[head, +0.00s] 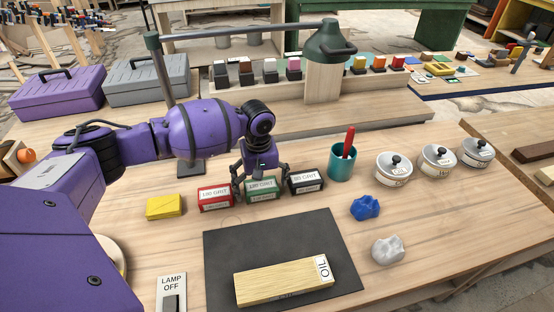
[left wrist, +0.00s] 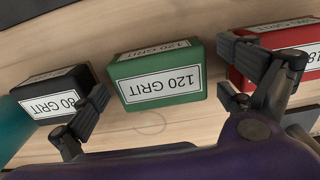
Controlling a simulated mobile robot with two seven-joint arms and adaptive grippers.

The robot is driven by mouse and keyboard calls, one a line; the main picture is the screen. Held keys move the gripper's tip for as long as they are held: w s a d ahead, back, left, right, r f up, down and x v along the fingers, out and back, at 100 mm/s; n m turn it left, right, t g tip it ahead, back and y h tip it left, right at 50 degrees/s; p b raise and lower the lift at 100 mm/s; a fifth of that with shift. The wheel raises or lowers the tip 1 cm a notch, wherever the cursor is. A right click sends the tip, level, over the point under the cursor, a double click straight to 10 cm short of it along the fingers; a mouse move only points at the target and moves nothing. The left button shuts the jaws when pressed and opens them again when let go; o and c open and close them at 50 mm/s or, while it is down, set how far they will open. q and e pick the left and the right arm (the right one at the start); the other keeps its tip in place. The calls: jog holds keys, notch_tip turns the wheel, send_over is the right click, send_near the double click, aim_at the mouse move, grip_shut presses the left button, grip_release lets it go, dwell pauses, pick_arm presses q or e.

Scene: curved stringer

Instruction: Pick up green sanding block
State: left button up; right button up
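The green sanding block (head: 263,190), labelled 120 GRIT, lies on the wooden workbench between a red block (head: 215,198) and a black block (head: 307,181). My left gripper (head: 262,183) is above and around it, pointing down. In the left wrist view the green block (left wrist: 158,72) sits between the two spread fingers (left wrist: 165,100), with a gap on both sides. One finger is near the black block (left wrist: 55,95), the other overlaps the red block (left wrist: 285,55) in the picture. I cannot tell whether that finger touches it. My right gripper is not in view.
A yellow block (head: 165,207) lies left of the row. A teal cup (head: 342,164) with a red-handled tool stands to the right, then lidded tins (head: 394,168). A dark mat (head: 220,262) with an OIL-labelled wooden block (head: 285,280) lies in front. Blue (head: 365,208) and grey (head: 388,249) lumps lie right.

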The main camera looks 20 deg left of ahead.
aim_at(261, 185)
pick_arm(q)
jog(key=c, duration=1.1)
jog(key=shift+o, duration=0.2)
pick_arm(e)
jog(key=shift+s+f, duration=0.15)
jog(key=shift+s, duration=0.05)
pick_arm(q)
jog(key=shift+r, duration=0.25)
notch_tip(261, 185, up, 3)
jog(key=shift+s+r, duration=0.1)
jog(key=s+d+r+p, duration=0.2)
jog(key=s+r+p, duration=0.1)
jog(key=s+r, duration=0.6)
jog(key=shift+s+d+r, duration=0.15)
jog(key=shift+s+d, duration=0.15)
jog(key=shift+s, duration=1.95)
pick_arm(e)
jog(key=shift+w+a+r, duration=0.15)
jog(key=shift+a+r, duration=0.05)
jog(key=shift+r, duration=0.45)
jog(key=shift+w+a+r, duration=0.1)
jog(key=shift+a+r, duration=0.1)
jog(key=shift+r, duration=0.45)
